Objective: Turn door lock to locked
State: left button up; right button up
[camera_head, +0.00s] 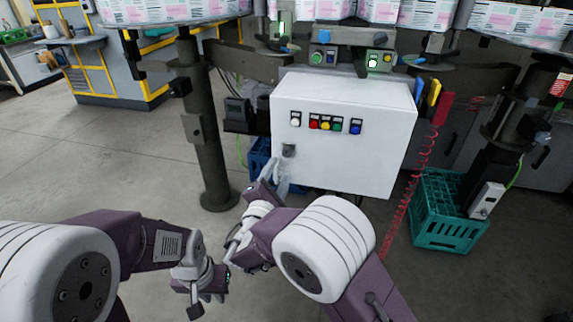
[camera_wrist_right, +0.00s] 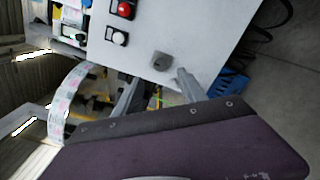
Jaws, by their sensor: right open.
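The door lock (camera_head: 289,150) is a small grey square piece low on the left side of the white cabinet's front (camera_head: 330,165). It also shows in the right wrist view (camera_wrist_right: 160,61), just beyond my fingertips. My right gripper (camera_head: 276,170) is open, with its fingers just below the lock in the head view. In the right wrist view my right gripper (camera_wrist_right: 159,77) has its two fingers apart with nothing between them. I cannot tell whether a finger touches the lock. My left gripper (camera_head: 206,300) hangs low over the floor, away from the cabinet; its jaw state is unclear.
A row of coloured buttons (camera_head: 326,123) sits above the lock. A dark post (camera_head: 207,130) stands left of the cabinet. A blue crate (camera_head: 261,158) is partly hidden behind the cabinet. A green crate (camera_head: 435,215) and a red coiled cord (camera_head: 405,195) are at right.

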aim_at(287, 154)
jog(key=b+x, duration=0.1)
jog(key=x, duration=0.7)
jog(key=shift+s+d+f+b, duration=0.1)
jog(key=shift+b, duration=0.2)
jog(key=shift+w+d, duration=0.1)
jog(key=shift+w, duration=0.45)
grip_shut()
